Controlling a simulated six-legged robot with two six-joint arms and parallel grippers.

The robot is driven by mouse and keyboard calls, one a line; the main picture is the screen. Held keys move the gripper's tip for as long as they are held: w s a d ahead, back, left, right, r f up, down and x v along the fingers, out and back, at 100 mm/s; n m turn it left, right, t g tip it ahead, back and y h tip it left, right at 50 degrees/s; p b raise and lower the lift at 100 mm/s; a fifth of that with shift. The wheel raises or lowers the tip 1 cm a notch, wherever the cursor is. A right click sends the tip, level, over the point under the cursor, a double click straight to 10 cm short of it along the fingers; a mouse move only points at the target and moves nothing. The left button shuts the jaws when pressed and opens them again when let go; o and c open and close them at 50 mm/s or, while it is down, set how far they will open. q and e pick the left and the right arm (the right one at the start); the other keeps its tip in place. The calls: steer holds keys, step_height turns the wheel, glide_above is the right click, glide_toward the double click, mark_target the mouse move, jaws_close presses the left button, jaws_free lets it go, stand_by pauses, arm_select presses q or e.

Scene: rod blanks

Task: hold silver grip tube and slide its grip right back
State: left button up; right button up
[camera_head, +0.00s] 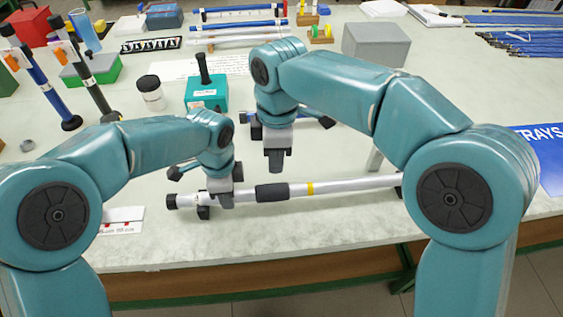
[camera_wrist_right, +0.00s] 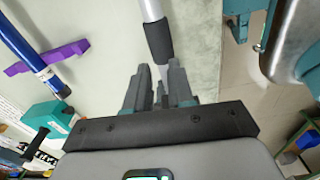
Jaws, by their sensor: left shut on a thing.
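The silver grip tube (camera_head: 345,185) lies across the front of the table, with a black cap at its left end and a yellow band right of its black grip (camera_head: 272,192). My right arm hides its right end. My left gripper (camera_head: 226,199) is shut on the tube, left of the grip. My right gripper (camera_head: 276,165) is above and behind the grip, apart from it. In the right wrist view its fingers (camera_wrist_right: 158,88) are spread and empty, with the black grip (camera_wrist_right: 158,41) beyond their tips.
A blue rod (camera_head: 325,122) lies behind my right gripper, and a teal block (camera_head: 206,91) stands behind my left wrist. A white jar (camera_head: 151,94), upright rods (camera_head: 48,84) and a grey box (camera_head: 376,44) stand further back. The table's front edge is close to the tube.

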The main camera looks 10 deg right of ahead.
mark_target(254, 192)
steer(key=d+m+y, duration=0.1)
steer(key=d+m, duration=0.1)
steer(key=s+d+m+y, duration=0.1)
steer(key=d+m, duration=0.2)
steer(key=s+d+m+t+y, duration=0.1)
steer(key=d+m+y, duration=0.1)
steer(key=d, duration=0.1)
steer(key=shift+s+f, duration=0.1)
steer(key=shift+s, duration=0.05)
jaws_close()
steer(key=s+d+m+t+y, duration=0.1)
steer(key=s+d+m+t, duration=0.25)
steer(key=d+m, duration=0.4)
steer(key=shift+m, duration=0.85)
steer(key=x, duration=0.5)
steer(key=a+x, duration=0.1)
steer(key=x, duration=0.4)
steer(key=shift+w+a, duration=0.1)
steer(key=a, duration=0.3)
steer(key=shift+a, duration=0.25)
steer(key=shift+w+a, duration=0.1)
steer(key=shift+a, duration=0.2)
steer(key=shift+a, duration=0.1)
steer(key=a, duration=0.9)
steer(key=shift+f, duration=0.1)
